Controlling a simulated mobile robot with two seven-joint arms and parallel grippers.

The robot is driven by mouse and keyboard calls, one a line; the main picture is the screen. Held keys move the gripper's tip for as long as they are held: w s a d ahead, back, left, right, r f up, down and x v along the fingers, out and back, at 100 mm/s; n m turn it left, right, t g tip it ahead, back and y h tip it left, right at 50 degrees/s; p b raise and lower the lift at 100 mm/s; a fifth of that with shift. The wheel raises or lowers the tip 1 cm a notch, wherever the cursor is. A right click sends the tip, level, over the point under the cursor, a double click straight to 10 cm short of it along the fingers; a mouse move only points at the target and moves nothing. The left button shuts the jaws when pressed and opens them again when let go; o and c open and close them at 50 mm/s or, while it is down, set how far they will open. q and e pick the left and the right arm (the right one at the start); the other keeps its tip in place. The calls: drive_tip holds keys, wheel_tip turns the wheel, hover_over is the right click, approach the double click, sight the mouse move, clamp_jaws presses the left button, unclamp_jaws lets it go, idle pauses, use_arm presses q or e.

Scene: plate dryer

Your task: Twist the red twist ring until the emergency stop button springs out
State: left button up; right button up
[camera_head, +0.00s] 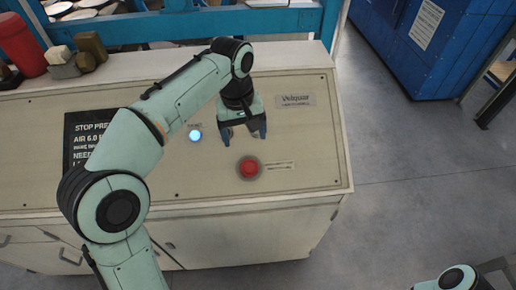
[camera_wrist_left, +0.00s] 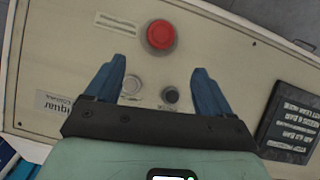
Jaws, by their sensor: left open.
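The red emergency stop button (camera_head: 249,168) sits on the sloped cream panel, with a grey round base around it. It also shows in the left wrist view (camera_wrist_left: 160,35), ahead of the fingertips near the top. I cannot make out a separate twist ring from the red cap, nor how far it stands out. My left gripper (camera_head: 243,134) hangs over the panel just behind the button, apart from it. Its two blue fingers, also in the left wrist view (camera_wrist_left: 157,82), are spread with nothing between them. My right gripper is out of view; only part of my right arm shows at the bottom right.
The cream panel (camera_head: 300,140) has a lit white-blue lamp (camera_head: 195,135), a black sign (camera_head: 85,135) and a nameplate (camera_head: 296,101). Two small round controls (camera_wrist_left: 170,95) lie between the fingers in the wrist view. A red canister (camera_head: 20,45) stands back left.

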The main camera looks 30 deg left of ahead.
sight(249, 166)
use_arm(q)
drive_tip(key=f+b, duration=0.1)
drive_tip(key=f, duration=0.7)
drive_tip(key=f+b, duration=0.1)
drive_tip(key=f, duration=0.3)
drive_tip(key=shift+d+f+b, duration=0.1)
drive_tip(key=shift+d+b, duration=0.2)
drive_tip(key=shift+d, duration=0.05)
drive_tip(key=shift+w+f, duration=0.1)
drive_tip(key=shift+f, duration=0.4)
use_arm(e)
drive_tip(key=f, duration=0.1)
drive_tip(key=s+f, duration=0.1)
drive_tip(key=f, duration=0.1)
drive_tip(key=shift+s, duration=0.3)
use_arm(q)
drive_tip(key=c, duration=1.1)
